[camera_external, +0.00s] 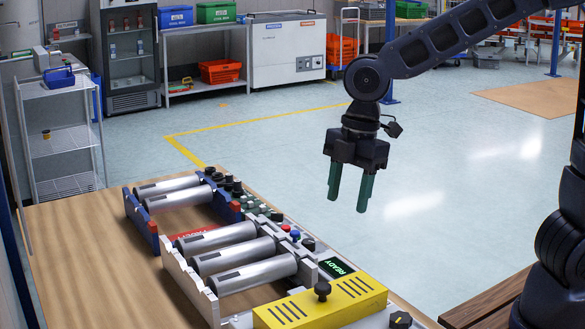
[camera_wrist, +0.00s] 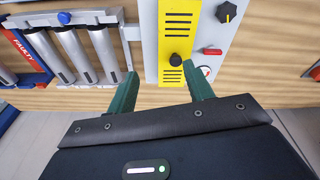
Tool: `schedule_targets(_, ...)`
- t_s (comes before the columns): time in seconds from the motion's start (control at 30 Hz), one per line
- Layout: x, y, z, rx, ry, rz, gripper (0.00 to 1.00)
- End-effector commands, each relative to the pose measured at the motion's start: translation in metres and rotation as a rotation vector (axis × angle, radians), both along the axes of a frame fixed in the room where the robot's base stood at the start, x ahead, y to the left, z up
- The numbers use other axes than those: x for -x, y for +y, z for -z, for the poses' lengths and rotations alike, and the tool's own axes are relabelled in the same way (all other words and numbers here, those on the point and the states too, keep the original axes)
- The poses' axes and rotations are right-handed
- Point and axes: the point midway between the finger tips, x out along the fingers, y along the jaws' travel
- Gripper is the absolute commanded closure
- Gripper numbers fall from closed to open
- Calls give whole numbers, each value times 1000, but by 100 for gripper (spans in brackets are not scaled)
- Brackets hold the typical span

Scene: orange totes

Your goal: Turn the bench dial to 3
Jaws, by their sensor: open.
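A black dial (camera_external: 400,320) with a yellow mark sits at the bench's front right corner in the external view, partly cut off by the frame edge. It also shows at the top right of the wrist view (camera_wrist: 227,12), with no readable numbers around it. My gripper (camera_external: 347,203) hangs in the air with its green fingers pointing down, above and behind the bench's far edge. Its fingers are apart with nothing between them, and in the wrist view (camera_wrist: 161,72) the dial lies beyond and to the right of them.
A yellow box (camera_external: 350,300) with a black knob (camera_external: 322,290) stands beside the dial. A red handle (camera_wrist: 212,51) and a small round gauge (camera_wrist: 206,71) are near it. Silver cylinders (camera_external: 240,255) lie in racks leftward, by a READY display (camera_external: 336,267).

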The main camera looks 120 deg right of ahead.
Motion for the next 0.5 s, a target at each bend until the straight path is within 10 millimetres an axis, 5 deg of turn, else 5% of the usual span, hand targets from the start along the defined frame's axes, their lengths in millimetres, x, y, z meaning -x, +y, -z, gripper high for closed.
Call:
schedule_targets(0.27, 12, -102, 46, 16, 66, -49, 48)
schedule_targets(0.5, 42, -183, 90, 25, 129, -104, 48)
